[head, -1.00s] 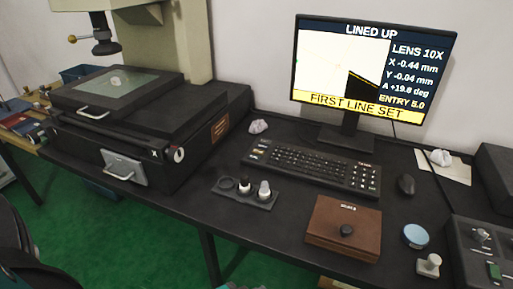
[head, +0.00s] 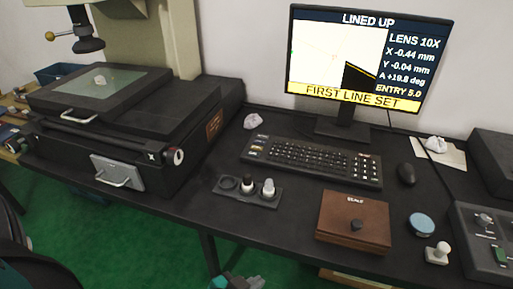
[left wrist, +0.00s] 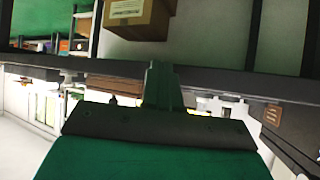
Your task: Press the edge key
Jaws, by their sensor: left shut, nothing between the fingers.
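A black keyboard (head: 312,162) lies on the dark bench in front of the monitor. It has a few light or coloured keys at its left end and labelled keys at its right end; the labels are too small for me to tell which is the edge key. The monitor (head: 368,58) reads "LINED UP", "LENS 10X" and "FIRST LINE SET". My left gripper (head: 238,282) shows at the bottom edge of the head view, below the bench's front edge and apart from the keyboard. In the left wrist view its fingers (left wrist: 160,85) are together and empty. My right gripper is not seen.
A measuring machine with a glass stage (head: 98,83) stands at the left. A lens holder (head: 247,190), a brown box (head: 354,221), a blue disc (head: 421,224), a mouse (head: 406,173) and a control box (head: 487,235) stand around the keyboard.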

